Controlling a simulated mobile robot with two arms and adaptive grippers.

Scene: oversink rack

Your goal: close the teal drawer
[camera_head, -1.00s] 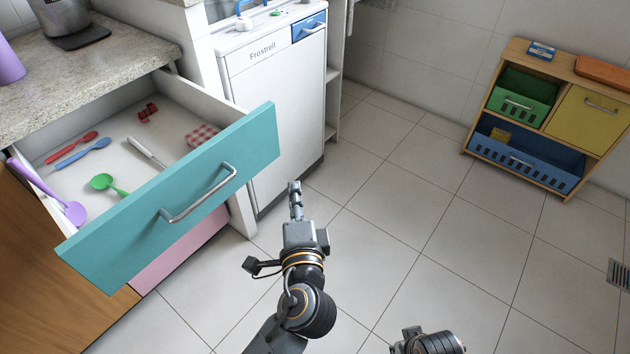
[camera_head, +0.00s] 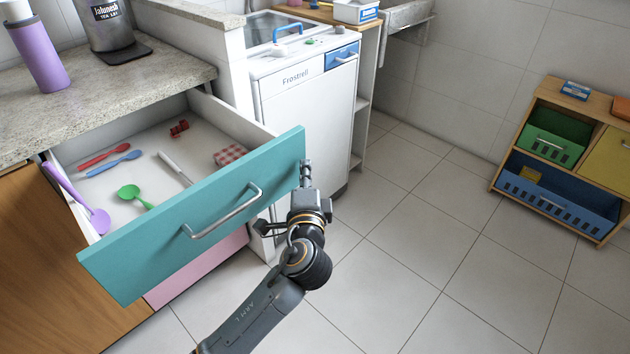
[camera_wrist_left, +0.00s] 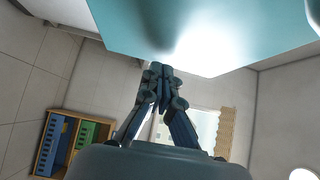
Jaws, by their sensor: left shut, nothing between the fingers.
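The teal drawer (camera_head: 200,225) is pulled well out from under the stone counter, with its silver handle (camera_head: 222,212) on the front. Inside lie red, blue and green spoons, a white-handled utensil, a small red item and a red checked box (camera_head: 230,154). A purple ladle (camera_head: 76,198) hangs over the left side. My left gripper (camera_head: 305,165) is shut and empty, at the right end of the drawer front. In the left wrist view the teal front (camera_wrist_left: 130,25) fills the top, close to the shut fingertips (camera_wrist_left: 160,70); I cannot tell whether they touch. My right gripper is out of view.
A pink drawer front (camera_head: 205,262) is below the teal one. A white Frostrell appliance (camera_head: 305,110) stands just right of the drawer. A wooden shelf with green and blue bins (camera_head: 560,190) is at the far right. The tiled floor between is clear.

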